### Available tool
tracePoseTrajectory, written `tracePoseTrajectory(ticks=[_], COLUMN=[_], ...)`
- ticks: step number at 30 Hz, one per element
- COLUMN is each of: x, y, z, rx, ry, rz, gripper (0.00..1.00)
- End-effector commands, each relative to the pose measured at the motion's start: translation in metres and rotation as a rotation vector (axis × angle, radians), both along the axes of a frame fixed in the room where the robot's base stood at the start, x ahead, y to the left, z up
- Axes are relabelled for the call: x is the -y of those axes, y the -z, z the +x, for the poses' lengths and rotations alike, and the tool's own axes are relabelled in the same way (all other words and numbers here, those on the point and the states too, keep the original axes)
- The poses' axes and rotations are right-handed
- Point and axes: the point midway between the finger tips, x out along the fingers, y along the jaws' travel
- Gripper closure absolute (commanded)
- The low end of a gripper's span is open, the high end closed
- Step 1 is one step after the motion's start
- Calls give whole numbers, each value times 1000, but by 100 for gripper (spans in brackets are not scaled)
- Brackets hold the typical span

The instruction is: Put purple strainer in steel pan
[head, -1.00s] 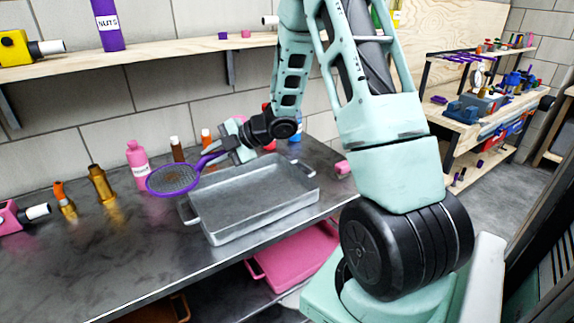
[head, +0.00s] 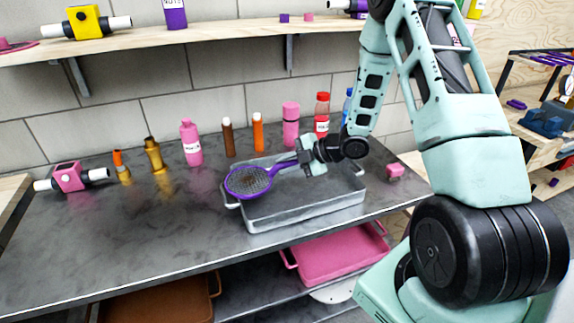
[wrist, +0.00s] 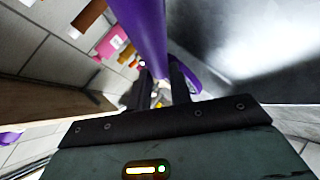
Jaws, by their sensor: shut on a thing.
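The purple strainer (head: 248,182) has a round mesh bowl with a purple rim and handle. My gripper (head: 303,156) is shut on its handle, which also shows large in the wrist view (wrist: 143,35). The steel pan (head: 310,209) is a grey rectangular tray with end handles, standing on the dark table. In the head view the strainer's bowl overlaps the pan's left end and my gripper is over the pan's back part. The strainer looks held above the pan; the exact gap cannot be told.
Several bottles stand behind the pan, including a pink one (head: 191,143) and a red one (head: 322,115). A small pink block (head: 395,172) lies right of the pan. A pink tray (head: 335,257) is on the lower shelf. The table's front left is clear.

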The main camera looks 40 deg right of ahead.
Motion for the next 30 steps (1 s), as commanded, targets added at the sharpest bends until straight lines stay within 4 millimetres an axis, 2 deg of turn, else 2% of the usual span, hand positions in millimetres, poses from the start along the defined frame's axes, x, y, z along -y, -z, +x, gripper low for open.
tracePoseTrajectory(ticks=[18, 19, 21, 30], x=[0, 0, 0, 0], y=[14, 13, 13, 11], z=[0, 0, 0, 0], rx=[1, 1, 1, 1], ry=[0, 1, 1, 1], rz=[0, -1, -1, -1], gripper=[100, 74, 58, 58])
